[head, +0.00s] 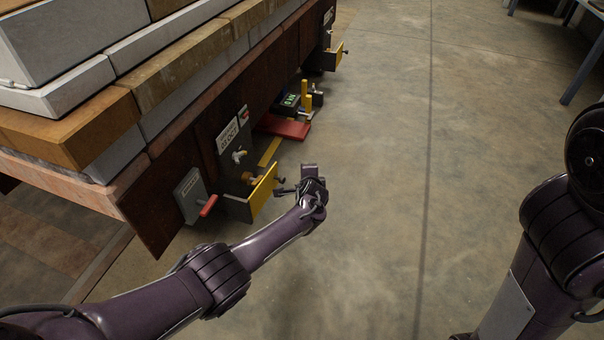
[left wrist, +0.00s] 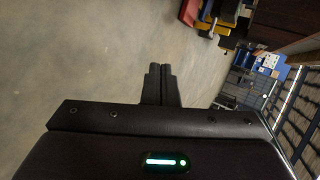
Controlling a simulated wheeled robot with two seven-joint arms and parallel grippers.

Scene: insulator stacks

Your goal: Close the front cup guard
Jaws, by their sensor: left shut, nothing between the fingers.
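The front cup guard (head: 264,191) is a yellow-faced plate at the near end of the stack's side in the head view. It juts outward from the dark panel, beside a brass-coloured fitting (head: 250,178). My left gripper (head: 279,189) is just right of the guard, with its thin fingers pointing left towards it. I cannot tell whether they touch. In the left wrist view the fingers (left wrist: 160,70) are together and empty, with bare floor behind them. My right arm shows at the right edge, but its gripper is out of view.
A grey box with a red handle (head: 207,206) is left of the guard. A labelled panel (head: 232,138) stands above it. Farther back are a red block (head: 284,127), yellow posts (head: 307,95) and another yellow plate (head: 339,54). Concrete floor (head: 400,210) to the right is clear.

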